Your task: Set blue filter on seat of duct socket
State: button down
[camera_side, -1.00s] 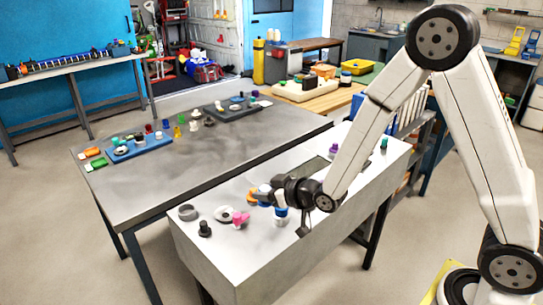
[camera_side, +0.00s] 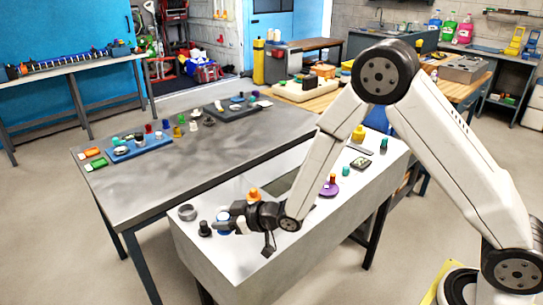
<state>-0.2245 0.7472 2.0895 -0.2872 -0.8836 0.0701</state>
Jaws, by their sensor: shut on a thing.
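My gripper (camera_side: 228,211) is shut on the blue filter (camera_side: 222,229), near the left end of the pale bench. The filter shows only as small blue patches around and below the dark fingers. It is at the place of a pale round piece that looks like the duct socket, now mostly hidden by the filter and gripper. I cannot tell whether the filter touches the seat or hangs just above it.
A grey ring (camera_side: 187,212) and a black knob-like piece (camera_side: 205,229) stand close left of my gripper. An orange piece (camera_side: 253,193) is behind my wrist. A purple piece (camera_side: 328,190) and a green piece (camera_side: 346,171) stand farther right on the pale bench (camera_side: 250,268).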

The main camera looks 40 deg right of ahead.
send_over(230, 257)
jog(key=shift+w+f, duration=0.1)
jog(key=shift+f, duration=2.75)
jog(key=shift+f, duration=1.9)
jog(key=shift+f, duration=0.15)
jog(key=shift+c, duration=1.2)
grip_release()
jog(key=shift+v, duration=3.9)
